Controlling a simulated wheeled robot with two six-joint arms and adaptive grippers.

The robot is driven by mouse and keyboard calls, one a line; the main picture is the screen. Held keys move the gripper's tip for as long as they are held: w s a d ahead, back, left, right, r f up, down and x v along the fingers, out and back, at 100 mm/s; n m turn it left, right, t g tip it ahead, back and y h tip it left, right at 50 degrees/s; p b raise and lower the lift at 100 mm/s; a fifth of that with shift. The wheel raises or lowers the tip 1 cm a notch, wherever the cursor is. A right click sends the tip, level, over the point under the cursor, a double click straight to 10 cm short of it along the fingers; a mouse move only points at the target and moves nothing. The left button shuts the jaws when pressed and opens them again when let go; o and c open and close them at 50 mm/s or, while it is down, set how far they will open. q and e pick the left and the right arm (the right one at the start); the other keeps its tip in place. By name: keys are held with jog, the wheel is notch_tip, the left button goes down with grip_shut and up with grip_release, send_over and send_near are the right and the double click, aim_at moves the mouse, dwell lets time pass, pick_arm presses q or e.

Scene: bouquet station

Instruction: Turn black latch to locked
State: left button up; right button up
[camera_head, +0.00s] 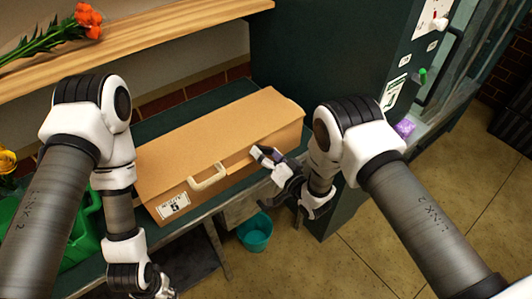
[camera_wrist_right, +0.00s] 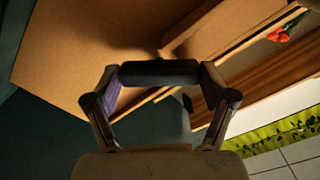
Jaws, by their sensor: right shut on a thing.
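The tan case (camera_head: 225,140) lies closed on the dark green counter, with a pale handle (camera_head: 208,177) and a white label on its front. My right gripper (camera_head: 264,157) is at the right part of the case front. In the right wrist view my right gripper (camera_wrist_right: 160,76) is shut on the black latch (camera_wrist_right: 160,72), a dark bar lying crosswise between its fingertips. The case's tan surface (camera_wrist_right: 85,45) is behind it. In the head view the latch is mostly hidden by the fingers. My left gripper (camera_head: 155,285) hangs low at the bottom left; its jaws are unclear.
Orange flowers (camera_head: 88,20) lie on the wooden shelf (camera_head: 140,38) above. A dark green cabinet (camera_head: 320,60) stands close behind my right arm. A teal bucket (camera_head: 255,233) is on the floor below the counter. A green container (camera_head: 85,235) is at the left.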

jog(key=shift+f, duration=0.1)
jog(key=o, duration=1)
jog(key=v, duration=1.2)
